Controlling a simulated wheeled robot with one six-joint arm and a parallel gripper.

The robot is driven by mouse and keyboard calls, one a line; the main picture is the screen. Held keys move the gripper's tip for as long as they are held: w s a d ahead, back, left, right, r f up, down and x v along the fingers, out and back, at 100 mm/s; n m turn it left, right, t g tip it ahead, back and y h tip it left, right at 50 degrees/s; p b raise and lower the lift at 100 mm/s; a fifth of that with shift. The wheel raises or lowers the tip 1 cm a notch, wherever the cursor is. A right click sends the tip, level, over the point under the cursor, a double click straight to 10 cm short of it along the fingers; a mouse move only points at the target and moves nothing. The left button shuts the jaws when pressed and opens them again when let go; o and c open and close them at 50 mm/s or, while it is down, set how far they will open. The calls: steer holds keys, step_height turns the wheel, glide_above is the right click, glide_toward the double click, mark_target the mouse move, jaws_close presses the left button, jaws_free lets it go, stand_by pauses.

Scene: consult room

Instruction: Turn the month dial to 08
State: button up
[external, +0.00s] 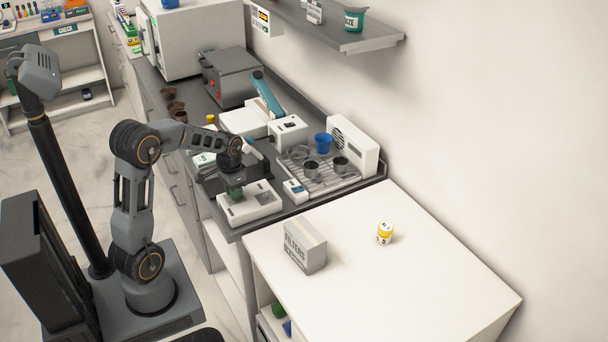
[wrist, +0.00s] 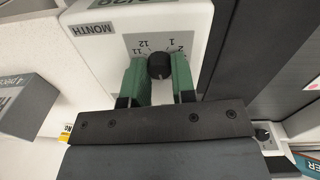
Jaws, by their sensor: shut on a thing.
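The month dial (wrist: 160,66) is a round black knob on a white device. In the wrist view, the numbers 11, 12, 1 and 2 show on the grey plate around it. A grey label (wrist: 92,28) beside it reads MONTH. My gripper (wrist: 160,78) has two green fingers, one on each side of the knob, shut on it. The lower part of the plate, with its other numbers, is hidden behind my gripper. In the external view, the white device (external: 262,205) sits at the counter's front end, with my gripper (external: 236,195) over it.
A small white meter (external: 296,190) stands just right of the device. A drying rack (external: 335,180) with cups is behind it. A white table (external: 370,270) with a FILTERS box (external: 305,246) and a yellow-labelled jar (external: 385,233) adjoins the counter.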

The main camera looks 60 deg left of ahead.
steer(key=m, duration=0.4)
steer(key=shift+m, duration=0.3)
steer(key=shift+w+m, duration=0.1)
steer(key=shift+m, duration=2.4)
steer(key=o, duration=0.9)
steer(key=shift+r, duration=0.1)
steer(key=r, duration=1.3)
steer(key=shift+w+a+r, duration=0.15)
steer(key=shift+a+r, duration=0.05)
steer(key=shift+r, duration=0.15)
